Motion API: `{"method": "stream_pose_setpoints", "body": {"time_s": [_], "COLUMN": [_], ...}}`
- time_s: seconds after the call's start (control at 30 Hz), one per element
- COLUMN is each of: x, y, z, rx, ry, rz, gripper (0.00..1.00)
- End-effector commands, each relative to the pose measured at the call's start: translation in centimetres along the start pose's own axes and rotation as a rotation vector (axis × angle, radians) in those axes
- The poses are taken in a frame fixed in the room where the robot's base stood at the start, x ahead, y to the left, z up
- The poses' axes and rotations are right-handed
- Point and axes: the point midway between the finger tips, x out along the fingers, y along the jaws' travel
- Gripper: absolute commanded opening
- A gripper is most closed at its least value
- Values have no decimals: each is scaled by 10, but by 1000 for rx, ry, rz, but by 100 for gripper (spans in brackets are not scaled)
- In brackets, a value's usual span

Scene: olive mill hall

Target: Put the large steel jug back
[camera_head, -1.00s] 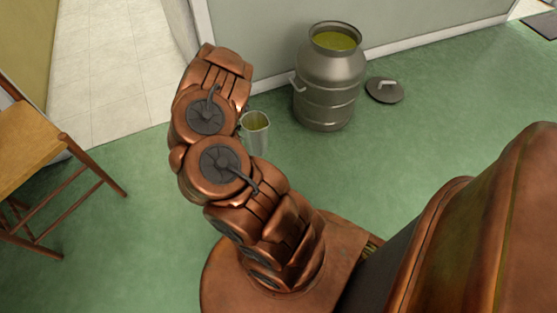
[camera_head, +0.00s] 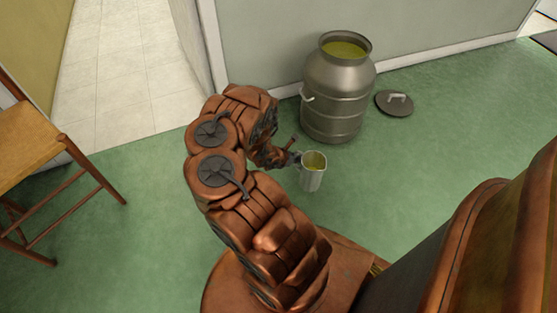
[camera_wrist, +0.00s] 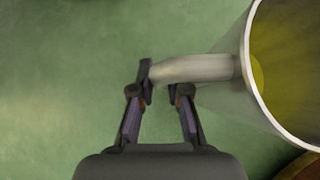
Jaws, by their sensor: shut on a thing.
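The steel jug (camera_head: 313,178) is upright in the head view, beside the end of my arm, with yellow-green liquid inside. In the wrist view the jug (camera_wrist: 250,92) fills the right edge, its rim cut off by the frame. Its handle (camera_wrist: 195,69) reaches left to my gripper. My gripper (camera_wrist: 160,85) is shut on the handle near its outer end. In the head view my gripper (camera_head: 296,158) is small and touches the jug's left side. I cannot tell how high the jug is above the floor.
A large steel can (camera_head: 336,95) with yellow-green liquid stands open by the grey wall (camera_head: 270,45). Its lid (camera_head: 394,103) lies on the floor to its right. A wooden stool (camera_head: 40,140) stands at the left. The green floor (camera_head: 440,120) right of the jug is clear.

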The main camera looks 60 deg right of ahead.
Motion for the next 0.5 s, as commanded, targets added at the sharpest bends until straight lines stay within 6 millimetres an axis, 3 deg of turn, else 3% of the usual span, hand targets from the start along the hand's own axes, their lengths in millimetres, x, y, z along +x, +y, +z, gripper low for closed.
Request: {"method": "stream_pose_setpoints", "body": {"time_s": [0.5], "x": [6], "y": [71], "z": [-6], "rx": [2], "ry": [-8], "rz": [6], "gripper": [0]}}
